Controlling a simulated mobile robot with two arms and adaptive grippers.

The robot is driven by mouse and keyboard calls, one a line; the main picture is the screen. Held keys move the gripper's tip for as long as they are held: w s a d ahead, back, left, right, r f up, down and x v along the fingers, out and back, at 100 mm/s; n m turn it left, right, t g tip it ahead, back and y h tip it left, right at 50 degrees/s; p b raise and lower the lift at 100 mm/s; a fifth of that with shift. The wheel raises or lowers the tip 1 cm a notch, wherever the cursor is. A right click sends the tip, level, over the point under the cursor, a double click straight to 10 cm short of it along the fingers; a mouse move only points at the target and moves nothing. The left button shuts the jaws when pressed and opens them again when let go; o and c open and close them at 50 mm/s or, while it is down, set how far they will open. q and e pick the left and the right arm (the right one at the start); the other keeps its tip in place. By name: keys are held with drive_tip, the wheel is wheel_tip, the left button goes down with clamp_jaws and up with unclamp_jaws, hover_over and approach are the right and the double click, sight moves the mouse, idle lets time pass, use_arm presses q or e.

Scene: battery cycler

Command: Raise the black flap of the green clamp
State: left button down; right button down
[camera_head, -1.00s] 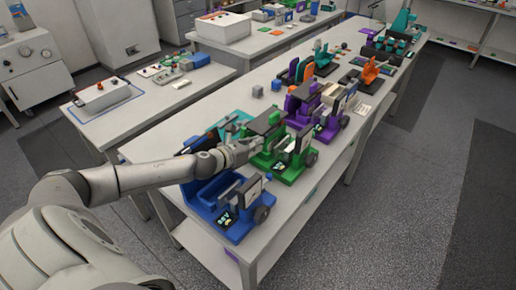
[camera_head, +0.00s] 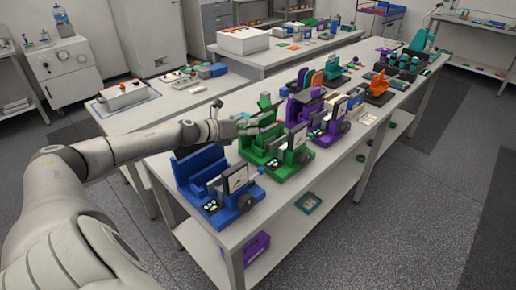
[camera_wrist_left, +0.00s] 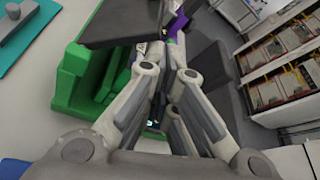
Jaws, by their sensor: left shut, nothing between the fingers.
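The green clamp (camera_head: 256,148) stands on the long white bench, between a blue clamp and a purple one. Its black flap (camera_head: 268,119) shows as a dark bar at its top; its exact tilt is hard to tell here. In the left wrist view the black flap (camera_wrist_left: 118,24) is a dark plate at the top, over the green body (camera_wrist_left: 85,75). My left gripper (camera_head: 252,127) reaches in from the left at the clamp's top; it is shut and empty. In the wrist view its fingertips (camera_wrist_left: 164,55) lie close beside the flap; contact cannot be told. My right gripper is not in view.
The blue clamp (camera_head: 200,165) stands nearer, the purple clamp (camera_head: 320,125) farther along. A side bench (camera_head: 150,120) with a white box is at the left. Open floor (camera_head: 330,235) lies right of the bench.

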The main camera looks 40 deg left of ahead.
use_arm(q)
drive_tip(key=shift+a+r, duration=0.9)
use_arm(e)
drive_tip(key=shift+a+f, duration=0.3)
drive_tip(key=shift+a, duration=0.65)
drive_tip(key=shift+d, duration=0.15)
use_arm(q)
drive_tip(key=shift+r, duration=0.1)
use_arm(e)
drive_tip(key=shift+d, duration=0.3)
use_arm(q)
drive_tip(key=shift+w, duration=0.1)
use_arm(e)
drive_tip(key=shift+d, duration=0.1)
